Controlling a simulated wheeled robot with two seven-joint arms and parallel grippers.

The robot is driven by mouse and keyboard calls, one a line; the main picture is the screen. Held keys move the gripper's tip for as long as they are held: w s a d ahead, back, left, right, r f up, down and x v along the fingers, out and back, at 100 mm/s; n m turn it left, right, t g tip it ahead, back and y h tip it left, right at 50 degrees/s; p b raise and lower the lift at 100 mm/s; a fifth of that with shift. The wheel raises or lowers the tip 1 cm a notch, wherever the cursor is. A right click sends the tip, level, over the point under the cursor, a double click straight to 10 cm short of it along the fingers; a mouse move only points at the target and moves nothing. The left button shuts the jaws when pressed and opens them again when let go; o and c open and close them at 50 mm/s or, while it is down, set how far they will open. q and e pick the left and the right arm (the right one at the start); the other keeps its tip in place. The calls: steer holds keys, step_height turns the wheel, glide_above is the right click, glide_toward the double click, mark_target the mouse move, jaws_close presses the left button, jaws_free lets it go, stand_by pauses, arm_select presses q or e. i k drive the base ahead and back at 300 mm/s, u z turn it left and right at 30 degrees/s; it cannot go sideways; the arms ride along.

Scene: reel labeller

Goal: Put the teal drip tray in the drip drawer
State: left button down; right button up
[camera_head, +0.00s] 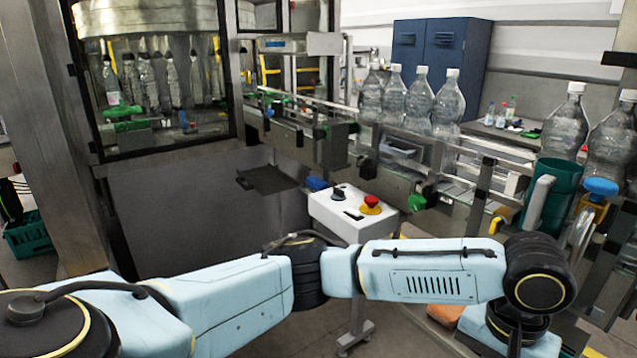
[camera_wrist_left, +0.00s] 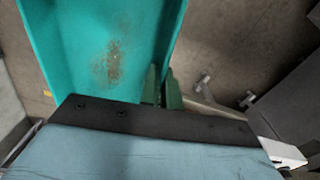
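The teal drip tray (camera_wrist_left: 85,35) fills the upper left of the left wrist view, with a brown stain on its floor. My left gripper (camera_wrist_left: 162,88) has its green fingers on either side of the tray's right wall and appears shut on it. In the head view my left arm reaches across to the right, and its gripper is hidden behind the wrist or below the picture. A dark flat shelf (camera_head: 268,180) juts from the machine front at centre left; I cannot tell whether it is the drip drawer. My right gripper is in neither view.
A white control box (camera_head: 352,214) with a red button stands on a post near my forearm. A conveyor (camera_head: 420,155) with large clear bottles runs to the right. A dark teal upright container (camera_head: 550,190) stands beside it. A green crate (camera_head: 30,238) is on the floor at left.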

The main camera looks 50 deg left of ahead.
mark_target(269, 181)
steer(key=u, duration=0.35)
steer(key=k, duration=0.4)
steer(key=u, duration=1.7)
steer(key=i, duration=1.25)
steer(key=u, duration=0.3)
steer(key=i, duration=1.5)
steer(key=z, duration=0.85)
